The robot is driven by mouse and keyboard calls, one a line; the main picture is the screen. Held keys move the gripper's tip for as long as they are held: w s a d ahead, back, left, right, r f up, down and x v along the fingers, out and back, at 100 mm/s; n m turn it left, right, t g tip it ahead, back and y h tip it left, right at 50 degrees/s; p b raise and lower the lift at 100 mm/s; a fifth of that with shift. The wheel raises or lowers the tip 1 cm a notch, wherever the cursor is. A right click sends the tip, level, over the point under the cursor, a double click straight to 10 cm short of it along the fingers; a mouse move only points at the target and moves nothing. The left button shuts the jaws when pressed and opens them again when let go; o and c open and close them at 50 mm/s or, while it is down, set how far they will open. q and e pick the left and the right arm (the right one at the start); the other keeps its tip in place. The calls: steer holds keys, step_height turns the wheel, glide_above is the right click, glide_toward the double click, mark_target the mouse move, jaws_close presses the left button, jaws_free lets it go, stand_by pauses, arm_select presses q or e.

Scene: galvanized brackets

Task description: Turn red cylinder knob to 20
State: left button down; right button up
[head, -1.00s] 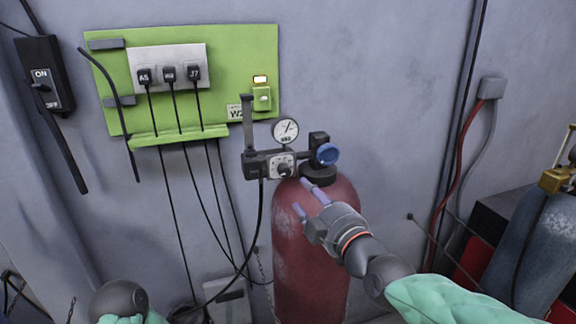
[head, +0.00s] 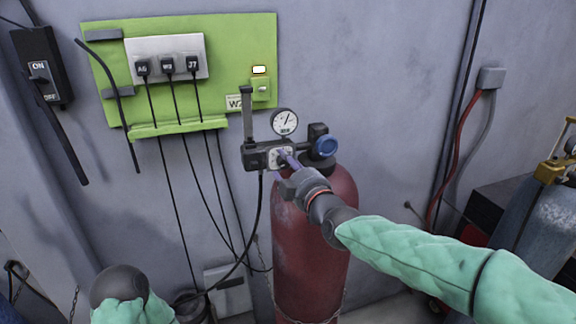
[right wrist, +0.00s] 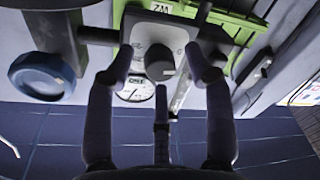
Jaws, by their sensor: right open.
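The red cylinder (head: 311,245) stands upright against the wall. A dark regulator block (head: 256,156) with a pale dial plate and a round gauge (head: 284,122) sits at its top. My right gripper (head: 287,158) is open in front of the dial plate and hides most of the knob in the head view. In the right wrist view, the dark knob (right wrist: 160,61) shows between and beyond the spread fingers (right wrist: 163,75), with no clear contact. The dial numbers are too small to read. Only my left arm's rounded dark end shows at the lower left; its fingers are out of view.
A blue round handwheel (head: 325,146) is close on the right of the regulator; it also shows in the right wrist view (right wrist: 42,75). A black hose hangs below the regulator. A green panel (head: 225,55) with plugs is on the wall. A blue-grey cylinder (head: 527,230) stands at right.

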jaws_close()
stand_by(0.3)
